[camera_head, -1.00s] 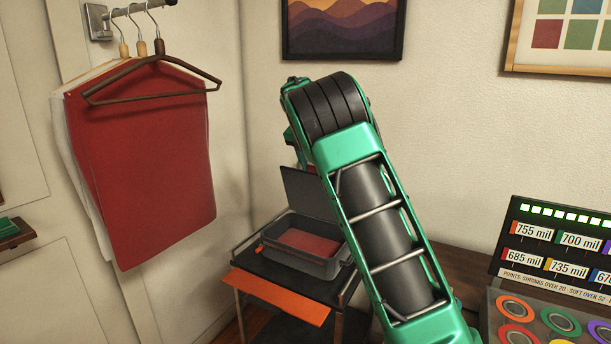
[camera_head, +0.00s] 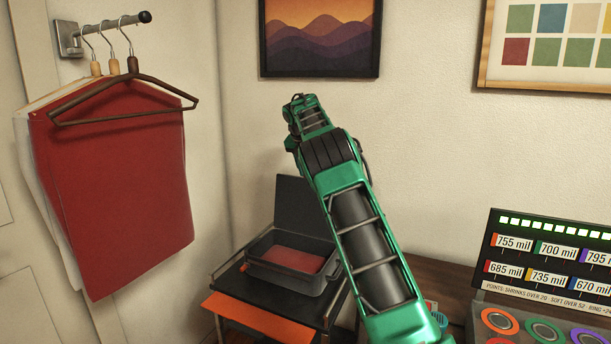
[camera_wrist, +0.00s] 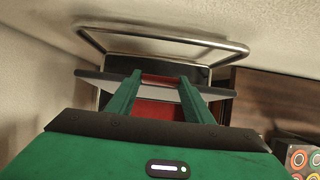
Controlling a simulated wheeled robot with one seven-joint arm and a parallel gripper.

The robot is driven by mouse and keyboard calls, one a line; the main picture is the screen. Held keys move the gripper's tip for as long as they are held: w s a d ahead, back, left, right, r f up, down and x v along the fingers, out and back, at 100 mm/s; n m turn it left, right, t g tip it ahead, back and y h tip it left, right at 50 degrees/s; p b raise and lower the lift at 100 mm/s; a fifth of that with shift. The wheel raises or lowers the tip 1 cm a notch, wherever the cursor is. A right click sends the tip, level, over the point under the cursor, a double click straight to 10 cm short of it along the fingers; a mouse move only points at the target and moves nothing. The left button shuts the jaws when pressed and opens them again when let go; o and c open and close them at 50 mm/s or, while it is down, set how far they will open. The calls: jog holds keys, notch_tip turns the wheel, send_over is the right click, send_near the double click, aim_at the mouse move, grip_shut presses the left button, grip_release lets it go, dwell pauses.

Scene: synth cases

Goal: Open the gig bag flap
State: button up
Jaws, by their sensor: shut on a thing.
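The gig bag (camera_head: 268,250) looks like a grey, box-like case with a red inside (camera_head: 295,260). It lies on a small stand, left of my arm in the head view. Its dark flap (camera_head: 296,206) stands raised at the back, so the inside shows. My gripper (camera_wrist: 159,76) shows only in the wrist view; the head view does not show its fingers. Its two green fingers are over a grey edge, which looks like the flap's, with red showing between them. The exact contact is hard to make out.
The dark stand has an orange panel (camera_head: 247,316) at its front. Red and white cloths hang on hangers (camera_head: 125,105) at the left. The wall is close behind. A lit panel (camera_head: 548,255) with coloured rings stands at the right.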

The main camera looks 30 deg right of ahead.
jog(key=shift+d, duration=0.15)
jog(key=o, duration=1.5)
jog(key=shift+f, duration=0.1)
jog(key=v, duration=1)
jog(key=shift+r, duration=0.4)
